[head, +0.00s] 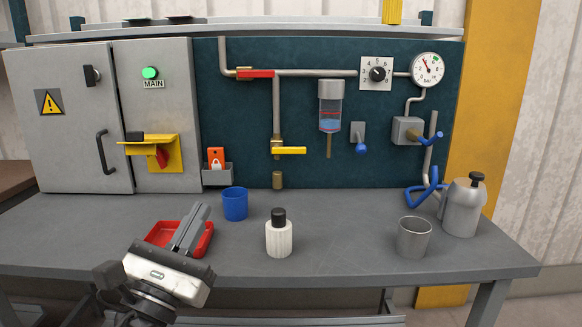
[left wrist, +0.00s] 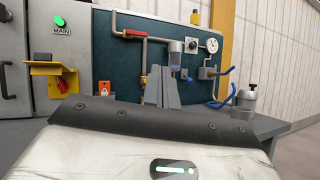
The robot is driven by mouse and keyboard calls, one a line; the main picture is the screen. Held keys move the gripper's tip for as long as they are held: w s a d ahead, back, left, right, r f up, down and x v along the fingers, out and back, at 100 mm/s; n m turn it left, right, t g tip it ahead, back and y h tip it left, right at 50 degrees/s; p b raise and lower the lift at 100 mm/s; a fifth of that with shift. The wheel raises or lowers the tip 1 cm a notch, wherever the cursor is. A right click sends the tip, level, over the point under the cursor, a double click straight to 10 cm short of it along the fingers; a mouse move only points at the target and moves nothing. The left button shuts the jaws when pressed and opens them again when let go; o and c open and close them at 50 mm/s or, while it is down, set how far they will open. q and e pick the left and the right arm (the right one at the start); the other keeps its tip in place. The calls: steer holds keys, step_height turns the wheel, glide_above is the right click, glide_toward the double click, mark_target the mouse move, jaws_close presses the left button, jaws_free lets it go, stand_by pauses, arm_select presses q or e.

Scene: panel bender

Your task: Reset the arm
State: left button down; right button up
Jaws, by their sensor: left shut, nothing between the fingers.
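My left gripper (head: 190,229) is shut and empty. In the head view it is at the lower left, above the bench and in front of the red tray (head: 207,241), hiding part of it. In the left wrist view its fingers (left wrist: 161,87) point toward the teal panel. My right gripper is in neither view.
On the grey bench (head: 340,225) stand a blue cup (head: 235,204), a white bottle with a black cap (head: 279,236), a metal cup (head: 413,238) and a metal canister (head: 462,207). Behind are a grey cabinet (head: 75,150) and a teal panel (head: 235,120) with pipes and valves.

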arm_select(q)
steer(key=s+a+f+n+g+y, duration=0.1)
steer(key=s+f+n+g+y, duration=0.2)
steer(key=f+n, duration=0.85)
steer(key=s+a+f+n+g+y, duration=0.1)
steer(key=s+f+n+g+y, duration=0.15)
steer(key=f+n, duration=0.85)
steer(key=s+d+f+n+g, duration=0.2)
steer(key=s+f+n+g, duration=0.4)
steer(key=s+f+n, duration=0.6)
steer(key=n, duration=0.5)
steer(key=shift+s+f+h, duration=0.15)
steer(key=shift+s+h, duration=0.2)
steer(key=shift+g, duration=0.25)
